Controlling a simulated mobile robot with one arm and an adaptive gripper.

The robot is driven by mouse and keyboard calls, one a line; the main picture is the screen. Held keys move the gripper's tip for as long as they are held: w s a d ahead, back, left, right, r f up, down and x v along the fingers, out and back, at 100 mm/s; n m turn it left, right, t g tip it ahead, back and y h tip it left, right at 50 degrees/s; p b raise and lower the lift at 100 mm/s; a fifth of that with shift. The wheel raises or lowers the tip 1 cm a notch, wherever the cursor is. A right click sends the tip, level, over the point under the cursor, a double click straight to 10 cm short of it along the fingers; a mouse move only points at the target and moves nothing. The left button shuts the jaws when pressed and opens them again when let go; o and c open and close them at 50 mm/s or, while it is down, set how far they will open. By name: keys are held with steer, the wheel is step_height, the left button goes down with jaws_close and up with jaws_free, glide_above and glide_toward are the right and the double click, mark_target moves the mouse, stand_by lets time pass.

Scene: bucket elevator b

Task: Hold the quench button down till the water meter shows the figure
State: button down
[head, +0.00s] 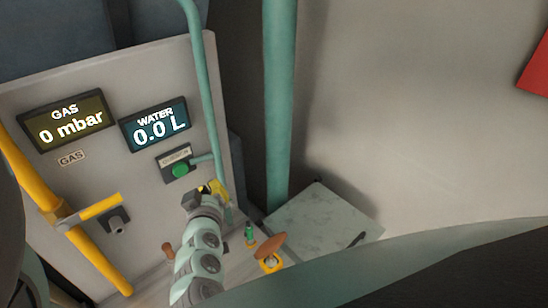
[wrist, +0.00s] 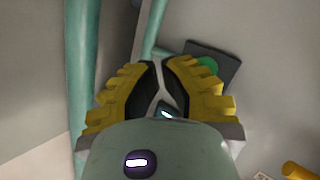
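The water meter (head: 154,125) is a dark blue display that reads 0.0 L. Below it, the green quench button (head: 181,170) sits on a small dark labelled plate on the grey panel. In the wrist view the green button (wrist: 208,64) shows just beyond the right finger, partly covered by it. My gripper (head: 217,189) is in front of the panel, a little below and right of the button in the head view. Its yellow fingers (wrist: 161,82) are drawn close together with nothing held between them. I see no contact with the button.
The gas display (head: 67,120) reads 0 mbar. A yellow pipe with a lever handle (head: 100,206) is at the left. A teal upright pipe (head: 279,100) stands right of the panel. An orange-brown knob (head: 271,246) and a green item (head: 249,234) are near my arm.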

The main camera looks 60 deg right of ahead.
mark_target(181, 170)
steer(key=w+d+b, duration=0.1)
steer(key=w, duration=0.5)
steer(key=shift+w+d, duration=0.2)
stand_by(1.4)
steer(key=shift+w+d+b, duration=0.1)
steer(key=shift+w+b, duration=0.25)
steer(key=shift+b, duration=0.05)
steer(key=shift+w+d, duration=0.15)
steer(key=shift+w, duration=0.3)
stand_by(5.0)
